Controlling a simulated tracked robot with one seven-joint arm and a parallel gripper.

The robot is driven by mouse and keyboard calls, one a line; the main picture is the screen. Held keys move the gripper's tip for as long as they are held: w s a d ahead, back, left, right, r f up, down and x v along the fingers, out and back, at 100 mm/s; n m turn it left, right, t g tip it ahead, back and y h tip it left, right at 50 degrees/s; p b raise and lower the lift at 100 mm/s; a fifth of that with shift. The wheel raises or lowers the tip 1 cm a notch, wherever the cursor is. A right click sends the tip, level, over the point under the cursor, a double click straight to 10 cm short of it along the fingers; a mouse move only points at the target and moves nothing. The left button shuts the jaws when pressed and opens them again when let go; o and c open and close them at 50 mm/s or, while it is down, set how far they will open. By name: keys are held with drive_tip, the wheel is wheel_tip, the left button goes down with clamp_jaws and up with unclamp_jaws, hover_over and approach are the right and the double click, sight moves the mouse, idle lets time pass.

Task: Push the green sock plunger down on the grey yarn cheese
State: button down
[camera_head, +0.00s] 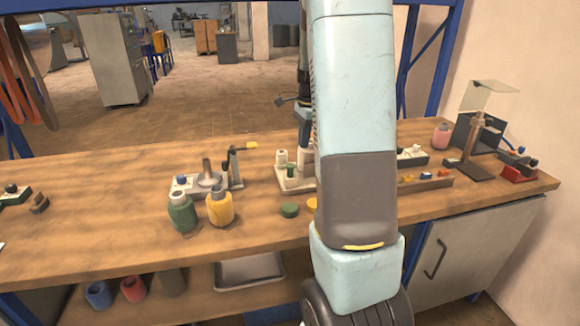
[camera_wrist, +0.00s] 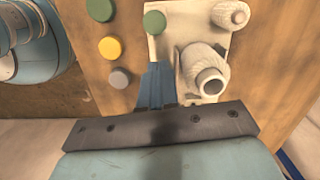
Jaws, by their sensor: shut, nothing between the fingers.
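A cream board (camera_wrist: 168,40) lies on the bench; it also shows in the head view (camera_head: 285,184), partly hidden by my arm. On it, in the wrist view, a round green top (camera_wrist: 154,22), probably the sock plunger, sits near the left edge. A pale grey-white yarn cheese (camera_wrist: 196,57) with a hollow tube end stands right of my fingers. Another pale wound piece (camera_wrist: 229,14) is at the far corner. My gripper (camera_wrist: 158,66) is shut and empty, its blue fingers close beside the pale cheese, below the green top in the picture; contact cannot be told.
Loose green (camera_wrist: 100,9), yellow (camera_wrist: 110,47) and grey (camera_wrist: 119,78) discs lie left of the board. Green (camera_head: 181,213) and yellow (camera_head: 219,207) yarn packages stand left of it in the head view, before a metal device (camera_head: 208,180). A wooden rack (camera_head: 425,184) is at right.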

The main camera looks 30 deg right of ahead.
wheel_tip(320, 180, up, 7)
drive_tip(key=shift+d, duration=0.35)
drive_tip(key=shift+f, duration=0.1)
idle(0.7)
